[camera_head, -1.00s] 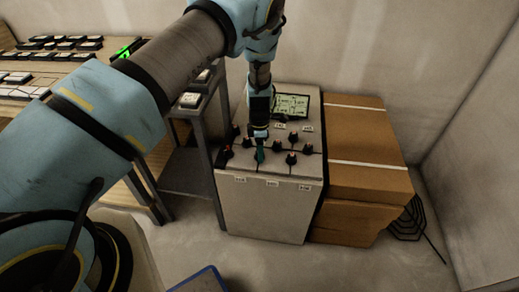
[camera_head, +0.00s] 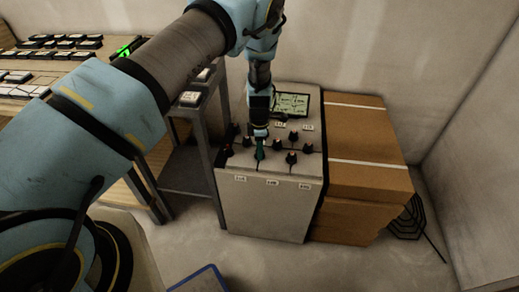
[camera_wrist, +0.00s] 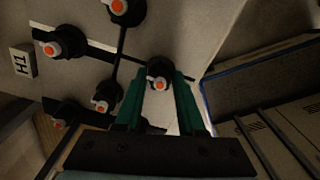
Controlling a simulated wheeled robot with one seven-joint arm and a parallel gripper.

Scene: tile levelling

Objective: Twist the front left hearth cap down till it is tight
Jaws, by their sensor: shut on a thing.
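My gripper (camera_head: 259,152) points down over the front row of black caps on the pale cabinet (camera_head: 268,208). In the wrist view, the green fingers of my gripper (camera_wrist: 161,82) are shut on a black cap with an orange-red centre (camera_wrist: 159,69), one finger on each side. The cap is upright on the cabinet top, its lower side partly hidden by the fingers.
Other black caps stand close by, such as one to the right (camera_head: 291,158) and one behind it (camera_head: 306,148). A screen (camera_head: 291,105) is at the cabinet's back. Cardboard boxes (camera_head: 368,180) stand at its right, a metal rack (camera_head: 190,170) at its left.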

